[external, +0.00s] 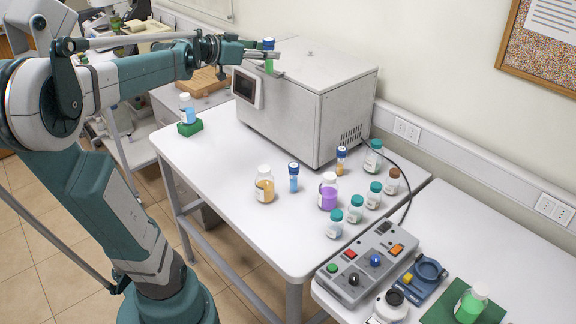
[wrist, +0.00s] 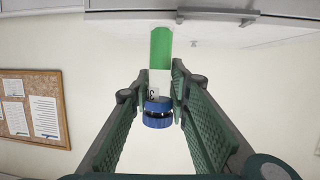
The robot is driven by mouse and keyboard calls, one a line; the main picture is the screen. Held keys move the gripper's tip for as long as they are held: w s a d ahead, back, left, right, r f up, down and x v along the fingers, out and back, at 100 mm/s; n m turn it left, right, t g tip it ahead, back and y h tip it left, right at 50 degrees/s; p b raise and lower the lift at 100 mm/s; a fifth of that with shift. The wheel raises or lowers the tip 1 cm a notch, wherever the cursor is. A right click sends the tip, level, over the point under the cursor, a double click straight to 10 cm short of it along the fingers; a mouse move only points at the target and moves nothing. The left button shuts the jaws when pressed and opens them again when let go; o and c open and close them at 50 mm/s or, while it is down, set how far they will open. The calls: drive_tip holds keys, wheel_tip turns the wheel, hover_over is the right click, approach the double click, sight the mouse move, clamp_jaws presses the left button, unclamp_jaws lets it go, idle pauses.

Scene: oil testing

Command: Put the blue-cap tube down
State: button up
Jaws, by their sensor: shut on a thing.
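My gripper (external: 263,56) is shut on a blue-cap tube (external: 269,66) with green contents. It holds the tube upright, in front of the upper front of the white boxy machine (external: 318,112) as the external view shows it. In the wrist view the tube (wrist: 160,50) sits between the two green finger pads, with its blue cap (wrist: 157,113) towards the camera. Whether the tube touches the machine cannot be told. Two other blue-cap tubes stand on the white table (external: 225,180): one with blue contents (external: 293,178) and one with orange contents (external: 341,161).
A bottle on a green block (external: 190,128) is at the left. A control box (external: 367,265) is at the front right. The table's left front is clear.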

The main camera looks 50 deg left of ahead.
drive_tip(key=shift+s+a+n+y+b, duration=0.5)
drive_tip(key=shift+s+a+b, duration=2.05)
drive_tip(key=shift+s, duration=3.35)
wheel_tip(320, 180, down, 30)
drive_tip(key=a+p, duration=0.1)
drive_tip(key=shift+r, duration=0.15)
drive_tip(key=shift+f+b, duration=1)
drive_tip(key=shift+f, duration=1.95)
drive_tip(key=shift+f, duration=0.1)
drive_tip(key=shift+f+b, duration=0.8)
drive_tip(key=shift+f, duration=1.15)
drive_tip(key=shift+f, duration=0.2)
